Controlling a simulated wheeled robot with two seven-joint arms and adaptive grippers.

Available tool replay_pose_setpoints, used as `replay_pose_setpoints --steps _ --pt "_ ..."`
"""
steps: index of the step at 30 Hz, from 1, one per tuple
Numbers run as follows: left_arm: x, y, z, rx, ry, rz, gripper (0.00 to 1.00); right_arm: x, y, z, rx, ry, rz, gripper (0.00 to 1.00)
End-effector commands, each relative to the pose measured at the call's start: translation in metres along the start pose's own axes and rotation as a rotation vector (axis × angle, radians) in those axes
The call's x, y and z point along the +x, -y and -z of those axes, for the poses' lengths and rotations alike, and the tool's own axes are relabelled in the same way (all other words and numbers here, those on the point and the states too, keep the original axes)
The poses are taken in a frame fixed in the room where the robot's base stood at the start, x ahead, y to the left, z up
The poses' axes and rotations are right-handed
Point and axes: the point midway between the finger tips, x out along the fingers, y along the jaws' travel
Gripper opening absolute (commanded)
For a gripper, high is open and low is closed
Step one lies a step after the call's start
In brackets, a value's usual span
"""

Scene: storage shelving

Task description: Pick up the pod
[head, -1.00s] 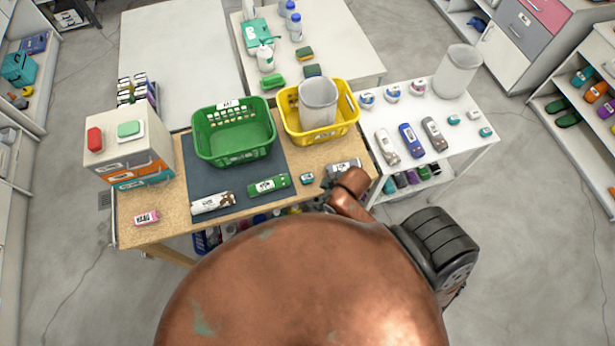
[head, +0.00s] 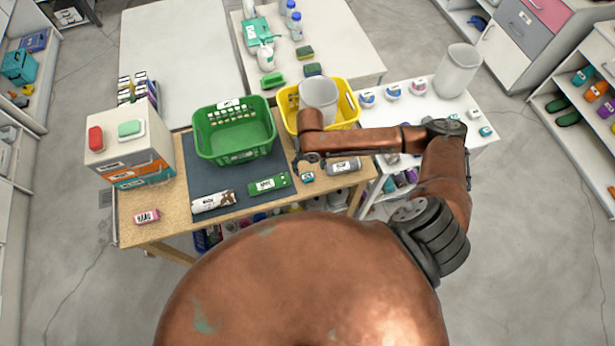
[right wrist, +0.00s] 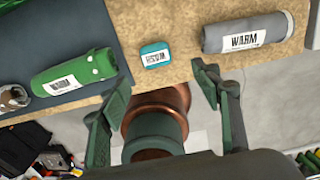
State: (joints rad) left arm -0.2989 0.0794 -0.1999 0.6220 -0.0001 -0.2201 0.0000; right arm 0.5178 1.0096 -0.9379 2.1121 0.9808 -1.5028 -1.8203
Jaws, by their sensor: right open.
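A small teal pod (head: 307,177) with a white label lies on the front part of the wooden table, between a green rolled item and a grey one. It also shows in the right wrist view (right wrist: 155,54), near the table's edge. My right gripper (head: 309,164) is over the table close to the pod. In the right wrist view my right gripper (right wrist: 162,78) is open and empty, its fingers spread wider than the pod. The pod appears just beyond the fingertips, roughly between their lines. My left gripper is not in view.
The green roll (right wrist: 74,74) and the grey roll (right wrist: 247,33) flank the pod. A green basket (head: 235,145) and a yellow basket (head: 350,116) with a grey bin (head: 318,93) stand behind. A white side table (head: 484,146) is at the right.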

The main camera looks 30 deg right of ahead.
Motion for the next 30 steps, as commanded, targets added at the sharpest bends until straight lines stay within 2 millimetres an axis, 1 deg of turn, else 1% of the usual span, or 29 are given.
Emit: replay_pose_setpoints --steps 3,8,15,18,26,30 --pt "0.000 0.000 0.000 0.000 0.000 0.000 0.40 0.013 0.000 0.001 -0.007 -0.005 0.001 0.58" --pt "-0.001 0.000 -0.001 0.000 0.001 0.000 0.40 0.029 -0.001 -0.001 -0.005 -0.004 0.001 0.58" --pt "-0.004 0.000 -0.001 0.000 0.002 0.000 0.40 0.063 -0.005 -0.007 -0.004 -0.003 0.001 0.58" --pt "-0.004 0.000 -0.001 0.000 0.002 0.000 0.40 0.072 -0.005 -0.007 -0.004 -0.003 0.001 0.58" --pt "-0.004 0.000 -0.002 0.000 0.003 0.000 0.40 0.075 -0.005 -0.008 -0.005 0.000 0.001 0.58" --pt "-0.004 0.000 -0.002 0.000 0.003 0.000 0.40 0.075 -0.005 -0.008 -0.005 0.000 0.001 0.50"
